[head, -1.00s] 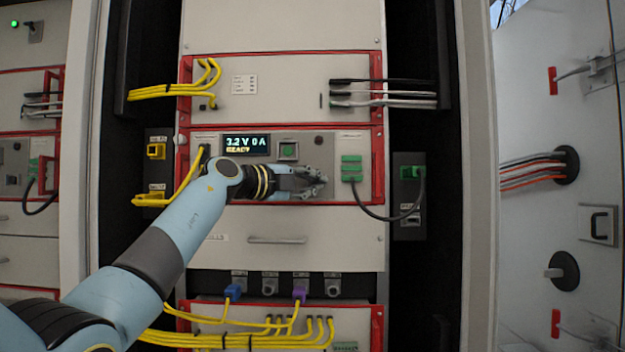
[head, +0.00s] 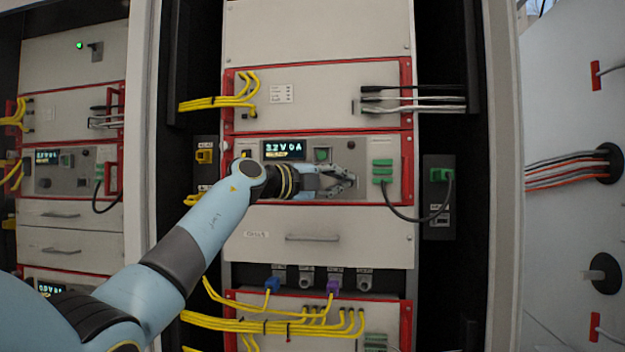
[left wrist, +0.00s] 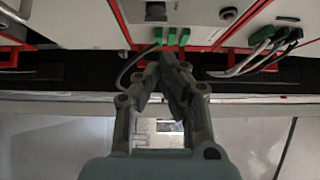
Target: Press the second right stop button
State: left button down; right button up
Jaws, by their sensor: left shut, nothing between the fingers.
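The battery cycler unit (head: 400,150) is a grey panel with red handles in the middle of the head view. It has a display (head: 283,148) reading 3.2 V 0 A, a square button with a green face (head: 322,154) and a small dark round part (head: 351,141). I cannot tell which control is the named stop button. My left gripper (head: 350,183) is shut and empty, in front of the panel, below and right of the green-faced button. Its closed fingers (left wrist: 172,62) show in the left wrist view; contact with the panel cannot be told. My right gripper is not in view.
Green connectors (head: 382,170) with a dark cable lie just right of the gripper. Yellow cables (head: 225,102) and black and white cables (head: 415,98) cross the unit above. A drawer handle (head: 312,238) is below. Another rack (head: 70,165) stands at left.

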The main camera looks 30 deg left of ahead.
pick_arm(q)
jog(key=a+v, duration=0.1)
jog(key=v, duration=0.6)
jog(key=shift+f+b, duration=0.3)
jog(key=shift+b, duration=0.15)
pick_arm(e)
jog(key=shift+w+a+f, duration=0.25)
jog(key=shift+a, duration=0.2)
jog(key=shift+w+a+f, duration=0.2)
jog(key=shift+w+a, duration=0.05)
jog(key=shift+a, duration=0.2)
pick_arm(q)
jog(key=shift+s, duration=0.1)
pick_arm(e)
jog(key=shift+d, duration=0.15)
pick_arm(q)
jog(key=shift+a, duration=0.1)
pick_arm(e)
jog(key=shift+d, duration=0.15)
